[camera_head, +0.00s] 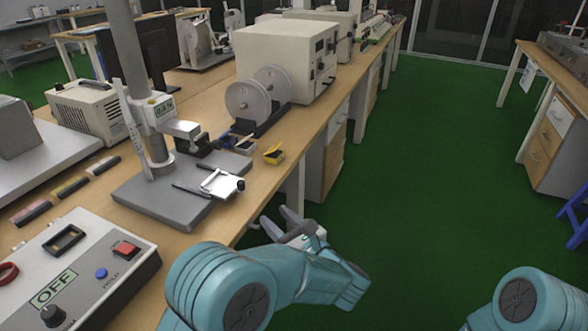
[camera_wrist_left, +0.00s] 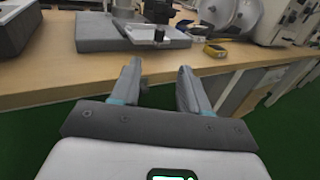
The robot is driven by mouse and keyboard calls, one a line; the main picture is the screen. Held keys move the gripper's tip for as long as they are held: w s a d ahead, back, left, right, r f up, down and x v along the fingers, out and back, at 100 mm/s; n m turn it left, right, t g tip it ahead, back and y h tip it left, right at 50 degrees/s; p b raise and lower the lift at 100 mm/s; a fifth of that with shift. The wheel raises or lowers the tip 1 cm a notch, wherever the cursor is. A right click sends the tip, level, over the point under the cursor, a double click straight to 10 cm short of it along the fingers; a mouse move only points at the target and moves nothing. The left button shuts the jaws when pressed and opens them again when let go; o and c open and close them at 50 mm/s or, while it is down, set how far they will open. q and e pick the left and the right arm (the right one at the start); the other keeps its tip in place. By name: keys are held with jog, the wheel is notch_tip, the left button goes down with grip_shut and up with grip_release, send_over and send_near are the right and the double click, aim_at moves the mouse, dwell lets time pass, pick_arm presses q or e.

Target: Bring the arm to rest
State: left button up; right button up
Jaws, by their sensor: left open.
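My left arm comes in from the bottom of the head view, and its left gripper (camera_head: 279,218) is beside the bench's right edge, over the green floor. In the left wrist view the left gripper (camera_wrist_left: 157,88) is open, with nothing between its two fingers. The fingers point toward the front edge of the wooden bench (camera_wrist_left: 60,84). A teal part of my other arm shows at the bottom right of the head view. My right gripper is not in view.
On the bench (camera_head: 262,186) stand a grey test stand (camera_head: 155,130), a control box (camera_head: 85,270) with a red button, a two-disc device (camera_head: 258,100) and a beige machine (camera_head: 290,55). A small yellow item (camera_head: 274,154) lies near the edge. Green floor (camera_head: 430,170) is clear on the right.

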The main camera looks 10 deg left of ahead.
pick_arm(q)
jog(key=s+a+f+n+g+h, duration=0.35)
jog(key=s+f+g, duration=0.3)
jog(key=f, duration=0.55)
jog(key=s+a+f+n+g+h, duration=0.25)
jog(key=s+a+f+g, duration=0.2)
jog(key=s+f, duration=0.6)
jog(key=s+d+f+n+g+h, duration=0.1)
jog(key=s+d+f+n+h, duration=0.2)
jog(key=s+f+n+h, duration=0.55)
jog(key=s+d+f+n+g+h, duration=0.1)
jog(key=s+d+n+h, duration=0.3)
jog(key=n, duration=1)
notch_tip(320, 180, up, 16)
jog(key=a+y+p, duration=0.1)
jog(key=a+p, duration=0.1)
jog(key=p, duration=1.4)
jog(key=shift+s+a+n+t+y, duration=0.25)
jog(key=shift+s+n+t+y, duration=0.05)
jog(key=shift+n+y, duration=0.05)
